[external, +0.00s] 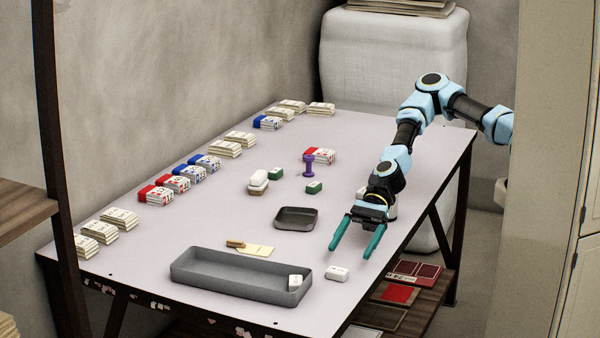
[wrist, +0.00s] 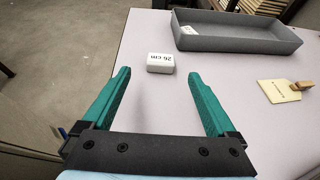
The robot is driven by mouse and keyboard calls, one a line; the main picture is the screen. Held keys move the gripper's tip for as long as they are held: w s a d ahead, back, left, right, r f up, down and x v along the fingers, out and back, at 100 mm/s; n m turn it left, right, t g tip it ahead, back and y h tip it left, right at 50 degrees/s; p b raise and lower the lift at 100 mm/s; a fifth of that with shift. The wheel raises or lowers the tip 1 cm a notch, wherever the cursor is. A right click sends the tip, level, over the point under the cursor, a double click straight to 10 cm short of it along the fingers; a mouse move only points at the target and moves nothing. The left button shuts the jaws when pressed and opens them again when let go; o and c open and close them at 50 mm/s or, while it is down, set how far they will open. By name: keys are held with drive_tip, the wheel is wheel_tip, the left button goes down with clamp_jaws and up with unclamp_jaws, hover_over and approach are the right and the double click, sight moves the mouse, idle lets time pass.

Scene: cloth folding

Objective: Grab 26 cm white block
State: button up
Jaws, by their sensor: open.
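A small white block (external: 337,272) lies on the table near its front right edge, just right of the long grey tray. In the wrist view the white block (wrist: 161,63) shows the printed label "26 cm". My gripper (external: 354,250) is open and empty, with two teal fingers spread above the table. In the wrist view the block sits ahead of and between the fingertips (wrist: 158,76), apart from them. Another small white block (external: 295,281) stands inside the right end of the tray; its label is too small to read.
The long grey tray (external: 225,284) stands left of the 26 cm block. A smaller dark tray (external: 296,211) lies behind it. A pale yellow card with a brown-handled piece (external: 250,248) lies between. Green, purple and red-white objects stand further back; stacks of cards line the far left edge.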

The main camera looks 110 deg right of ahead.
sight(339, 268)
drive_tip(key=shift+p+x, duration=0.35)
drive_tip(key=shift+x, duration=3)
